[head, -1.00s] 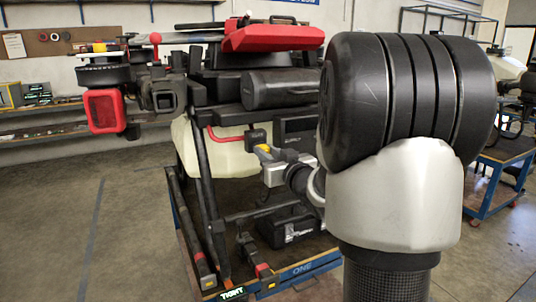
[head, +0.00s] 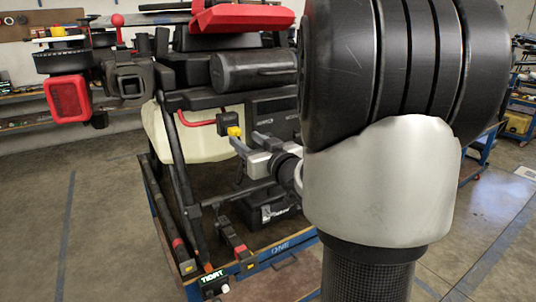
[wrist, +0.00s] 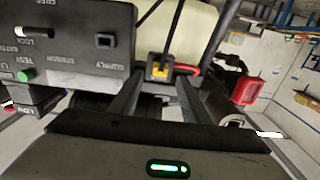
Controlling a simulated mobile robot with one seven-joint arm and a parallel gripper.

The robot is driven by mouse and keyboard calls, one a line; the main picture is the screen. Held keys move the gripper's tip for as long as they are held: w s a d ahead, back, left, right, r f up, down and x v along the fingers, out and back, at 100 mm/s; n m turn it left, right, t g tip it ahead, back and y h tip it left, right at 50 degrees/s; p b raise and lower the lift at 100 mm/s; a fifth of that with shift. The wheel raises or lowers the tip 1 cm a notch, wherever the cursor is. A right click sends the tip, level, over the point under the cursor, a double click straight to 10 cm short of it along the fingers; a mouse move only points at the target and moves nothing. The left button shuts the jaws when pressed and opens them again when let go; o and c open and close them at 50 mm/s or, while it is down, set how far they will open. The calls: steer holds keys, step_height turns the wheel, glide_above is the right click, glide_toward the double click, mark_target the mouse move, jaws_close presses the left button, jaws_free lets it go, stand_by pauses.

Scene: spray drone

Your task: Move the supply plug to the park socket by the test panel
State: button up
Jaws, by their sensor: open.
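A yellow-and-black piece (wrist: 160,70), which looks like the supply plug, sits at a small black block, with a red cable (wrist: 186,69) beside it. In the head view the yellow part (head: 235,131) is below the black block (head: 229,121). My gripper (wrist: 157,84) is open, its two fingers spread to either side below the yellow part, with nothing visibly held. The dark test panel (wrist: 62,55) stands to the left in the wrist view, with a green button and a black SUPPLY fitting (wrist: 105,40). I cannot make out which opening is the park socket.
The drone's pale tank (head: 200,140) is behind the block. A black cylinder (head: 250,70) lies above. A red lamp (head: 68,98) is at left. The blue-edged cart (head: 165,220) carries the drone. Floor at left is clear.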

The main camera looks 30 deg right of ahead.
steer(key=s+b, duration=0.1)
steer(key=s, duration=1.1)
steer(key=shift+d, duration=0.15)
steer(key=shift+w+r, duration=0.1)
